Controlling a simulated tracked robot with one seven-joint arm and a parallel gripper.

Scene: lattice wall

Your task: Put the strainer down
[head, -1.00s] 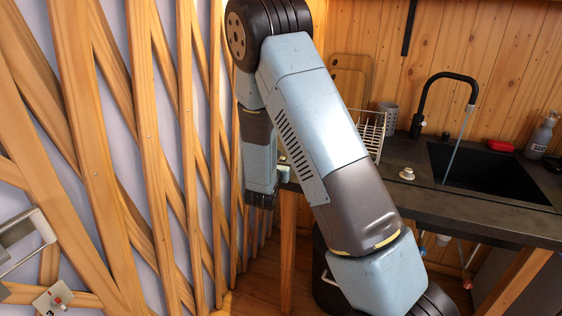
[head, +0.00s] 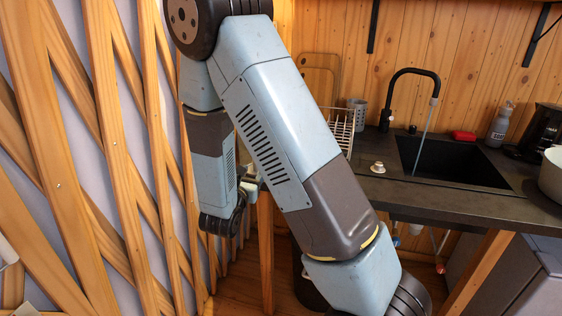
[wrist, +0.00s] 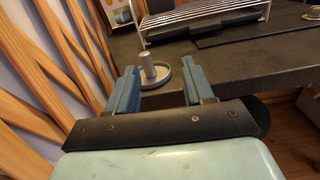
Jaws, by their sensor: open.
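A small grey round piece with an upright post, which looks like the strainer (wrist: 150,74), stands on the dark counter near its edge in the wrist view. My gripper (wrist: 159,66) is open, with one blue finger on either side of the strainer in the picture. The strainer looks upright and I see no finger gripping it; whether a finger touches it is unclear. In the head view my arm hides most of the gripper and that end of the counter.
A wire dish rack (wrist: 205,18) stands beyond the strainer. The counter (head: 420,200) also holds a small pale knobbed disc (head: 378,167), with the black sink (head: 455,163) and tap (head: 402,75) to its right. The wooden lattice wall (head: 105,150) is close on the left.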

